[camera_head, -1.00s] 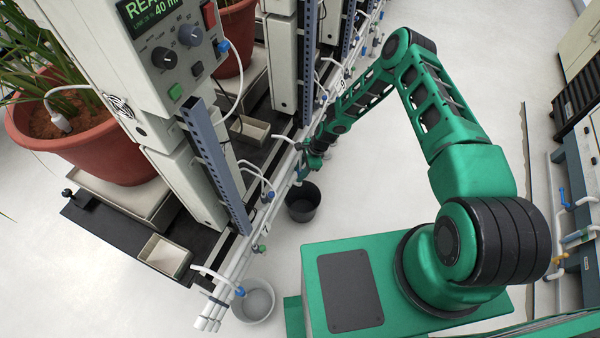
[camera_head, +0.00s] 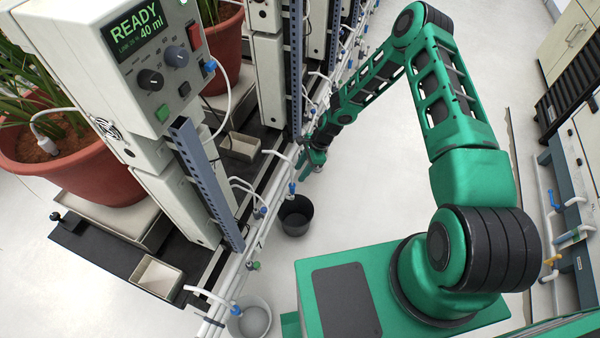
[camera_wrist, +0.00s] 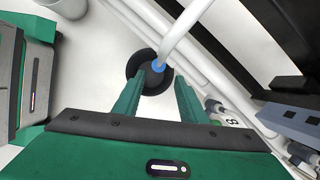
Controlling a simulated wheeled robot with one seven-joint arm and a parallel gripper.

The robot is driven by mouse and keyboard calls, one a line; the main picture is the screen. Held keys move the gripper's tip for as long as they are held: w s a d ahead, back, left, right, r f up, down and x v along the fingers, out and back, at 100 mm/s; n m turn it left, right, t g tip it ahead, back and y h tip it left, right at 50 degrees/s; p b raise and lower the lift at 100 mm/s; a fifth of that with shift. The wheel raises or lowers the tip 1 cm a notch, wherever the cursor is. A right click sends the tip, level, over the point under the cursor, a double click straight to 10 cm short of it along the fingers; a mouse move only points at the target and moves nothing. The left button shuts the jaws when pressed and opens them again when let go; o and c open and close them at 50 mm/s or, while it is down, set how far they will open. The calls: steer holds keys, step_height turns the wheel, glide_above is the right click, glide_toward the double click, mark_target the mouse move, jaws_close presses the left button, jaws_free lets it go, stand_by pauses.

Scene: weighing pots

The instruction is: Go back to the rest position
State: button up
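My green arm reaches from the base at the lower right up and over toward the rack's pipes. My gripper (camera_head: 312,160) is beside the white pipes, beyond the black bucket (camera_head: 296,216) in the head view; it is small there. In the wrist view the two green fingers of my gripper (camera_wrist: 160,90) stand apart with nothing held between them. The black bucket (camera_wrist: 136,66) lies beyond the fingertips on the floor, partly covered by a white spout with a blue tip (camera_wrist: 158,66).
The rack has white pipes (camera_head: 252,245) with blue-tipped spouts along its front. A grey bucket (camera_head: 252,320) stands at its near end. A potted plant (camera_head: 70,165) and a control box reading READY, 40 ml (camera_head: 138,27) are at left. White floor (camera_head: 375,190) is clear under the arm.

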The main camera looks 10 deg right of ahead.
stand_by(0.3)
steer(key=s+d+r+n+h, duration=0.25)
steer(key=d+r, duration=0.55)
steer(key=r, duration=0.4)
steer(key=s+d+r+n+h, duration=0.15)
steer(key=s+d+r, duration=0.25)
steer(key=d+r, duration=0.6)
steer(key=s+d+r+n+h, duration=0.1)
steer(key=s+d+r+n, duration=0.3)
steer(key=r, duration=1)
steer(key=s+d+r+n, duration=0.1)
steer(key=s+d+r, duration=0.1)
steer(key=s+r, duration=0.6)
steer(key=s+d+r+n, duration=0.2)
steer(key=s+r, duration=0.6)
steer(key=s, duration=1.2)
steer(key=shift+d+y, duration=0.3)
steer(key=shift+r, duration=0.1)
